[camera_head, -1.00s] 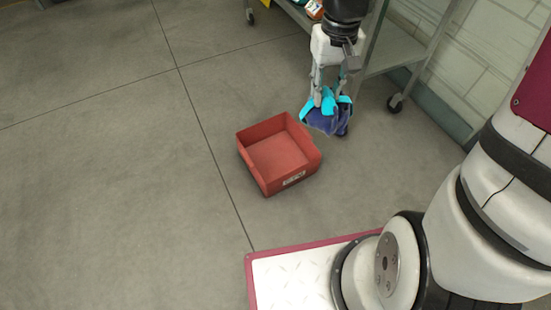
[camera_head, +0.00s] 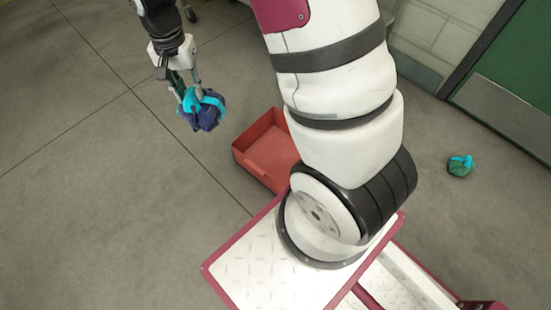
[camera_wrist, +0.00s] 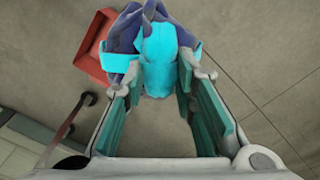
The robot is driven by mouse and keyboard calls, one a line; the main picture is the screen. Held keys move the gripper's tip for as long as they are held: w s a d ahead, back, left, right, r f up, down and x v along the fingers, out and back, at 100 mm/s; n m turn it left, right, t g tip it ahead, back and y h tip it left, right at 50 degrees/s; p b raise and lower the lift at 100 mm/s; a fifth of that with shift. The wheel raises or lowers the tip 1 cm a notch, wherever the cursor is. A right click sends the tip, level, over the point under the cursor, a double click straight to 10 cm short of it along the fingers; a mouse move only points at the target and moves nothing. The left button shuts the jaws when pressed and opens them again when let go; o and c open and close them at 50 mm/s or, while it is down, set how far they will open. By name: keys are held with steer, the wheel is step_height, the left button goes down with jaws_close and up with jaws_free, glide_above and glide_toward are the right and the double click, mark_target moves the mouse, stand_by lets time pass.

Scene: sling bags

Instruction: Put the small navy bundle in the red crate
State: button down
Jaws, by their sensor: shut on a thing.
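The small navy bundle (camera_head: 209,118) with cyan straps hangs from my gripper (camera_head: 190,92), to the left of the red crate and above the floor. My gripper is shut on it. In the wrist view the bundle (camera_wrist: 124,38) shows its cyan strap between the fingers (camera_wrist: 160,90). The red crate (camera_head: 262,152) stands on the floor, open and with its visible inside empty. My arm hides its right part in the head view. In the wrist view part of the crate (camera_wrist: 92,50) shows behind the bundle, to its left.
A green bundle with a cyan strap (camera_head: 460,166) lies on the floor at the right. A green door (camera_head: 510,90) and a pale wall are at the back right. The floor left of the crate is clear.

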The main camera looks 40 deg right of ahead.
steer(key=w+d+f+m, duration=0.2)
steer(key=d+f+m, duration=0.1)
steer(key=f+m, duration=0.35)
steer(key=w+d+f+m+b, duration=0.1)
steer(key=d+f+m, duration=0.3)
steer(key=f+m, duration=0.3)
steer(key=w+d+f+m, duration=0.2)
steer(key=d+f+m, duration=0.1)
steer(key=f+m, duration=0.4)
steer(key=s+d+f+m+b, duration=0.1)
steer(key=s+d+f+m, duration=0.3)
steer(key=d+f+m, duration=0.45)
steer(key=s+d+f+m, duration=0.3)
steer(key=s+f+m, duration=0.15)
steer(key=f, duration=0.65)
step_height(320, 180, down, 18)
steer(key=b, duration=0.6)
steer(key=shift+d, duration=0.4)
steer(key=shift+f+m+b, duration=0.1)
steer(key=shift+m+b, duration=0.15)
steer(key=shift+b, duration=0.15)
